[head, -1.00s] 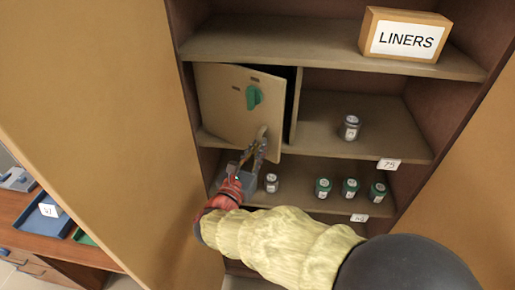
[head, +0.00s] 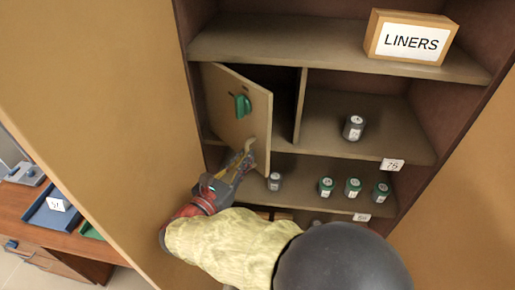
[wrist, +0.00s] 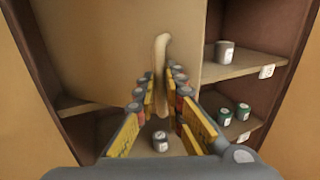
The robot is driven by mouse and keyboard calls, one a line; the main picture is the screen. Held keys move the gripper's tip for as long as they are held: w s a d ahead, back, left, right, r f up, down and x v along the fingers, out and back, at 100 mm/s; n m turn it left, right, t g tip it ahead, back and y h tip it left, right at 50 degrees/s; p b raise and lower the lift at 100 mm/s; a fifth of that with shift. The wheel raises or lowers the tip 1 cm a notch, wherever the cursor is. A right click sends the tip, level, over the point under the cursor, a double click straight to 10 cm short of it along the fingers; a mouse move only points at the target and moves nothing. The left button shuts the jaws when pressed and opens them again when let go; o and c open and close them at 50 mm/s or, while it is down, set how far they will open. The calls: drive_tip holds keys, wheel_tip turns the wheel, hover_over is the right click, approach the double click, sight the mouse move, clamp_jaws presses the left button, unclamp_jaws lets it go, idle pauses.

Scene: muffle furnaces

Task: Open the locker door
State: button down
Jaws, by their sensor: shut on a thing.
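The locker door (head: 236,108) is a tan panel on the left of the middle shelf. It is hinged on its left side and stands partly open, with a dark gap at its right edge. A green knob (head: 243,106) is on its upper part. A pale handle (head: 249,145) is near its lower right; it also shows upright in the wrist view (wrist: 161,60). My gripper (head: 244,158) is at the handle's lower end, its fingers shut on it from both sides. In the wrist view my gripper (wrist: 161,85) has a yellow-padded finger on each side of the handle.
A grey jar (head: 354,127) stands on the middle shelf, right of the locker. Another grey jar (head: 275,181) and several green jars (head: 353,187) stand on the shelf below. A LINERS box (head: 409,37) is on the top shelf. A large cabinet door (head: 110,110) is close on the left.

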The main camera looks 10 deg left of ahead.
drive_tip(key=shift+s+a+r, duration=0.1)
drive_tip(key=shift+s+a, duration=0.25)
drive_tip(key=shift+a, duration=0.2)
drive_tip(key=shift+s+a+r, duration=0.1)
drive_tip(key=shift+s+a, duration=0.25)
drive_tip(key=shift+a, duration=0.2)
drive_tip(key=c, duration=1.9)
unclamp_jaws()
drive_tip(key=shift+w+f, duration=0.1)
drive_tip(key=v, duration=1.2)
drive_tip(key=shift+c, duration=0.5)
